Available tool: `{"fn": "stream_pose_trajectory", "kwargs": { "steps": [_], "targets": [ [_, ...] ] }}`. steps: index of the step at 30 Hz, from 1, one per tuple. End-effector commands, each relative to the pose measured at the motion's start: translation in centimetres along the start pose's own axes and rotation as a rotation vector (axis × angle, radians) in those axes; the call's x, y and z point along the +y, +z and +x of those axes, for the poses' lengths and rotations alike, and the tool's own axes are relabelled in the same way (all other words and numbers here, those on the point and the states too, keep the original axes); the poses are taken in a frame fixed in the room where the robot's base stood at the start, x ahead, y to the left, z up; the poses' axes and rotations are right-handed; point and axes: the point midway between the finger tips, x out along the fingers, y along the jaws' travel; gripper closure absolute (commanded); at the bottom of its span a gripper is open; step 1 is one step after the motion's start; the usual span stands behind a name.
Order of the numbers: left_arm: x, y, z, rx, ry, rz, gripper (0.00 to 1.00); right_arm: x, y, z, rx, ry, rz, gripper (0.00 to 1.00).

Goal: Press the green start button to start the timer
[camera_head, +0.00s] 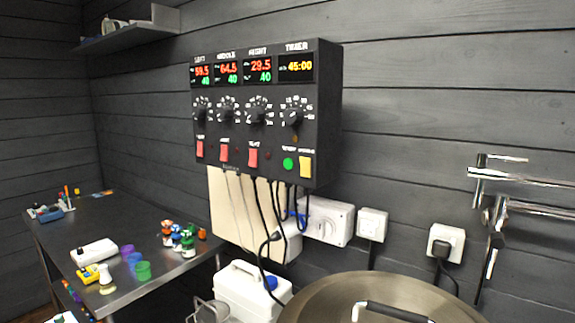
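The green start button (288,164) is a round button at the lower right of the black control box (325,110) on the wall. A yellow switch (306,167) sits just right of it. Above it, the timer display (296,67) reads 45:00 in yellow digits. Several red switches and dials fill the rest of the box front. Neither of my grippers is in view, and nothing covers the button.
A metal table (150,285) with small bottles and cups stands at the lower left. A white canister (240,290) and a large lidded kettle (320,303) stand below the box. Cables hang under it. Metal pipes (530,208) stick out at the right. The space before the box is clear.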

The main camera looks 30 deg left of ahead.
Motion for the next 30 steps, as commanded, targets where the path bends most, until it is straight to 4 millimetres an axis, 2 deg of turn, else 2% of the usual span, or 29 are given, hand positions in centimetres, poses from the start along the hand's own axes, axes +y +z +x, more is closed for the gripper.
{"fn": "stream_pose_trajectory", "kwargs": {
  "steps": [1,5,30],
  "targets": [
    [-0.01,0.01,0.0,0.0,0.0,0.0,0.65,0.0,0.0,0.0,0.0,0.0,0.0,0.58],
    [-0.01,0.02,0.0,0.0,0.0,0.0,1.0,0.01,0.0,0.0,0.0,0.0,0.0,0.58],
    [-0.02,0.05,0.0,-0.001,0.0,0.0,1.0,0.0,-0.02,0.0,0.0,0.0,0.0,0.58]
  ]
}}
